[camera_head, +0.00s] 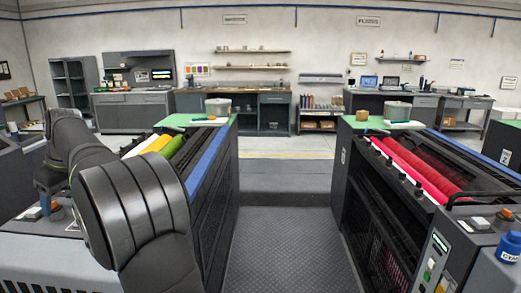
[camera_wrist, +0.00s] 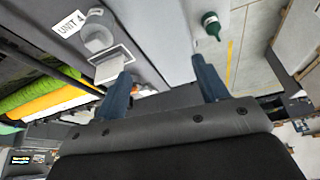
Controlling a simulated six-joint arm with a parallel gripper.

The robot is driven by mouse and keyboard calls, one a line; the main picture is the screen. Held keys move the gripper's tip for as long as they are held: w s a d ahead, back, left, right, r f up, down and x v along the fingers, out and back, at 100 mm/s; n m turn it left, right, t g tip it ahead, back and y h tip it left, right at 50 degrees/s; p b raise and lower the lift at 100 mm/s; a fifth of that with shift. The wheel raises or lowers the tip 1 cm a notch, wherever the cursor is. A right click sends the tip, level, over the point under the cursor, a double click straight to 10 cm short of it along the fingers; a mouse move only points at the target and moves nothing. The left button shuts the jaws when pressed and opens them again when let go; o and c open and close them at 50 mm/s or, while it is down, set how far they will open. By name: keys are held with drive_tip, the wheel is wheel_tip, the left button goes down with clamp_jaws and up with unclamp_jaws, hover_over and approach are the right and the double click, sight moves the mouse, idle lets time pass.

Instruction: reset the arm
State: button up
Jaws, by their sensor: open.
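My arm (camera_head: 135,215) fills the left of the head view, its thick dark links bent in front of the left ink unit. My gripper (camera_wrist: 161,68) shows in the wrist view with its two blue-grey fingers spread wide apart and nothing between them. The gripper does not show clearly in the head view. In the wrist view a light surface with a "UNIT 4" label (camera_wrist: 69,24) lies beyond the fingers. A small white tray (camera_wrist: 110,64) appears close to the left fingertip; I cannot tell whether they touch.
A green bottle (camera_wrist: 211,24) stands near the right finger. Green and orange rollers (camera_wrist: 45,100) lie at left in the wrist view. In the head view, red rollers (camera_head: 415,165) fill the right unit, a blue ink jar (camera_head: 509,248) stands at its front, and the aisle floor (camera_head: 285,245) is clear.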

drive_tip(key=s+a+n, duration=0.1)
drive_tip(key=s+a, duration=0.7)
drive_tip(key=a, duration=0.4)
drive_tip(key=shift+s+f, duration=0.15)
drive_tip(key=shift+f, duration=0.2)
drive_tip(key=w+d, duration=0.5)
drive_tip(key=d, duration=0.4)
drive_tip(key=w+d+m, duration=0.1)
drive_tip(key=w+d, duration=0.4)
drive_tip(key=d, duration=0.3)
drive_tip(key=shift+w+d+r+m, duration=0.3)
drive_tip(key=shift+w+d+r, duration=0.05)
drive_tip(key=shift+d, duration=0.05)
